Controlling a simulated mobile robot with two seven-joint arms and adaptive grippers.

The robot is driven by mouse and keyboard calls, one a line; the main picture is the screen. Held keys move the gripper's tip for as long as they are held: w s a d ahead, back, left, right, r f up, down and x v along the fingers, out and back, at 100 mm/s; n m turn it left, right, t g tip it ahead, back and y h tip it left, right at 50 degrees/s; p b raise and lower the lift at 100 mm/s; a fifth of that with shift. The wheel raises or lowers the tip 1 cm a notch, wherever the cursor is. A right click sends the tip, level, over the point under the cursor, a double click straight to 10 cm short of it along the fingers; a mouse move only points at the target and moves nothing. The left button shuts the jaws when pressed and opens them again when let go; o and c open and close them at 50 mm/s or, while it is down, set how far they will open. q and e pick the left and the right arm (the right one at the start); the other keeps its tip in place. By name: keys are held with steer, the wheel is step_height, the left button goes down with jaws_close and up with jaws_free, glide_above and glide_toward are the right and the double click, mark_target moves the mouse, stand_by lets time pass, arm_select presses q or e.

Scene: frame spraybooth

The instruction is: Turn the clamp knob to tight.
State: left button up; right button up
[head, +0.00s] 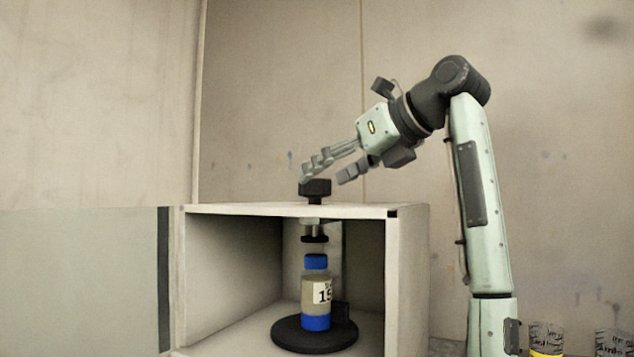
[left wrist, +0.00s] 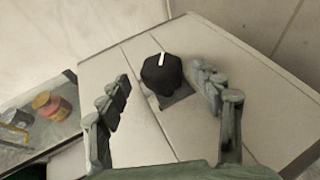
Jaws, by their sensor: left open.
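The black clamp knob (head: 315,188) stands on top of the white booth. In the left wrist view the knob (left wrist: 162,73) has a white mark on its top pointing toward the top of the picture. My left gripper (head: 325,176) is open just above the knob, tilted down toward it. In the wrist view its fingers are on either side of the knob, with gaps. The clamp's black pad (head: 314,238) hangs below the booth roof, apart from the blue-capped bottle (head: 316,292) under it. My right gripper is out of view.
The bottle stands upright on a black round turntable (head: 290,338) inside the open-fronted booth (head: 405,290). A grey panel (head: 80,280) extends to the left. Jars (head: 546,340) stand at the lower right. Small containers (left wrist: 45,105) show left in the wrist view.

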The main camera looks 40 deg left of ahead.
mark_target(315, 183)
arm_select(q)
steer(key=shift+x, duration=2.05)
